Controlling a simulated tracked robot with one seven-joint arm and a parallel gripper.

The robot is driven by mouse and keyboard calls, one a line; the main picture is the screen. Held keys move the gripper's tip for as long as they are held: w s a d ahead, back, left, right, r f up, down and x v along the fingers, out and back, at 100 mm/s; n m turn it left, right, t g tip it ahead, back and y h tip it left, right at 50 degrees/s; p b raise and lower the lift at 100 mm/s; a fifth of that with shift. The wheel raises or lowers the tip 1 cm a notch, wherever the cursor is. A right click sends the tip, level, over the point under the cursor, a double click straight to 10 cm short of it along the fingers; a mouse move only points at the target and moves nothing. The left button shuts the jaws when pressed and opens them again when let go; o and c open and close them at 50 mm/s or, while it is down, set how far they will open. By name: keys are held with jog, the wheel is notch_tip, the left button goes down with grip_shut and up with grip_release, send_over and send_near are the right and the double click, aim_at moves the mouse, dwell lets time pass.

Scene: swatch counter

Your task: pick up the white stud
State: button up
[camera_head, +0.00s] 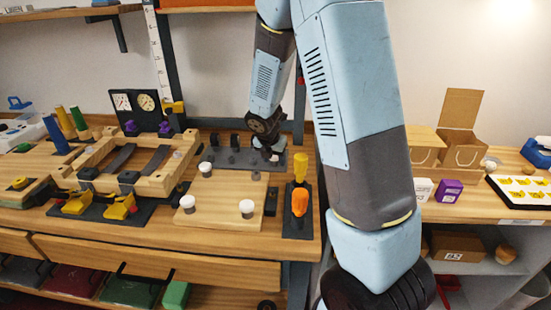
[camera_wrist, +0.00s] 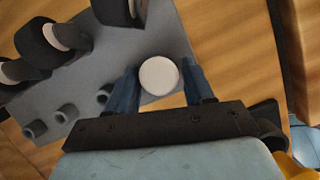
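In the wrist view, a white stud (camera_wrist: 159,76) with a round flat top sits between the two blue fingers of my gripper (camera_wrist: 160,84), over the grey plate (camera_wrist: 115,62). A finger lies close along each side of it. I cannot tell whether they press on it or stand slightly apart. In the head view, my gripper (camera_head: 270,150) reaches down at the right part of the grey plate, with the white stud (camera_head: 275,158) at its tips. Other white-topped pegs (camera_head: 187,202) stand on the light wooden board (camera_head: 218,212) in front.
Black upright pieces (camera_head: 214,139) stand on the plate left of my gripper, with short grey pegs (camera_wrist: 67,113) beside them. An orange-handled tool (camera_head: 300,200) and a yellow-handled one (camera_head: 301,167) stand to the right. A wooden frame (camera_head: 150,180) lies left.

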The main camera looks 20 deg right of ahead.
jog(key=c, duration=0.7)
jog(key=shift+c, duration=0.2)
notch_tip(320, 180, up, 18)
dwell(0.5)
